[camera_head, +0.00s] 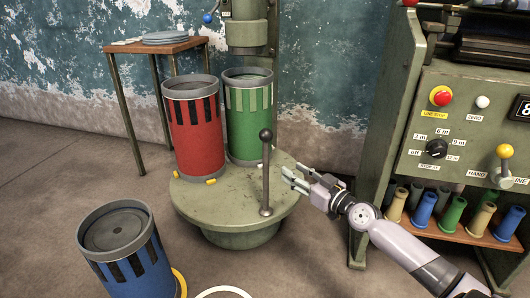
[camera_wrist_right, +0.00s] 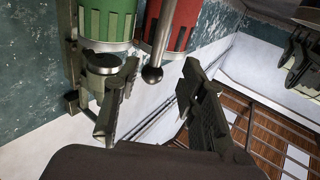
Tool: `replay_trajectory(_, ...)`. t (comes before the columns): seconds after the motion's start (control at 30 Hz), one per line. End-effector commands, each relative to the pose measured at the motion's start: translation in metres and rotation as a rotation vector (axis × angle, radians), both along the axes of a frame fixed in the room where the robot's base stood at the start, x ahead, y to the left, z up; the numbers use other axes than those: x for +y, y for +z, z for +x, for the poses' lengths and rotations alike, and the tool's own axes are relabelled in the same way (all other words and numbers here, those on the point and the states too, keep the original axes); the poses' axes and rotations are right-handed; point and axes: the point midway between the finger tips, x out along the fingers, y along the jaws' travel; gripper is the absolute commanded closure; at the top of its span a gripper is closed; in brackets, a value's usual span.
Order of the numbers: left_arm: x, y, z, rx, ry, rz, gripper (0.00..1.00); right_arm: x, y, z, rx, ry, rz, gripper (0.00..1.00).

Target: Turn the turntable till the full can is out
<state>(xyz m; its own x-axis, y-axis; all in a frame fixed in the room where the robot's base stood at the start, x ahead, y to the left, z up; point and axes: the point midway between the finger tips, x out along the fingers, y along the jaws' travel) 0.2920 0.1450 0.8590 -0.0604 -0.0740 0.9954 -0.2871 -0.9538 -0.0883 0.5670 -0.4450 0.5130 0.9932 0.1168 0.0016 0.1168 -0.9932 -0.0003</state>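The turntable (camera_head: 225,203) is a round green-grey disc on a drum base. A red can (camera_head: 193,128) and a green can (camera_head: 248,119) stand upright at its back; I cannot tell which can is full. An upright post with a dark ball knob (camera_head: 266,134) rises from the disc's front right. My right gripper (camera_head: 290,177) is open just right of the post. In the right wrist view the ball knob (camera_wrist_right: 152,75) shows between the spread fingers (camera_wrist_right: 161,64), with no visible contact. The red can (camera_wrist_right: 178,22) and green can (camera_wrist_right: 108,20) also show there. My left gripper is not in view.
A blue can (camera_head: 128,255) stands on the floor at front left, near a yellow ring (camera_head: 180,282) and a white ring (camera_head: 223,292). A small table with plates (camera_head: 165,37) is behind. A control cabinet (camera_head: 424,132) with coloured tubes below stands close on the right.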

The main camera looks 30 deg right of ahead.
Motion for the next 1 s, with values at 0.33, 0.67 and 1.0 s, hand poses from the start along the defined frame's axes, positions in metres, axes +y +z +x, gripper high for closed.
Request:
replay_trajectory(0.33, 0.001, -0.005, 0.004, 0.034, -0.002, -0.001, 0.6, 0.006, 0.001, 0.055, -0.001, -0.001, 0.001, 0.62)
replay_trajectory(0.67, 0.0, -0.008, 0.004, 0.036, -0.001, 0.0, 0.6, 0.013, 0.0, 0.107, -0.001, 0.001, 0.001, 0.62)
replay_trajectory(1.0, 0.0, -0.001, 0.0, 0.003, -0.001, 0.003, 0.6, 0.016, -0.001, 0.132, 0.002, 0.001, 0.0, 0.62)
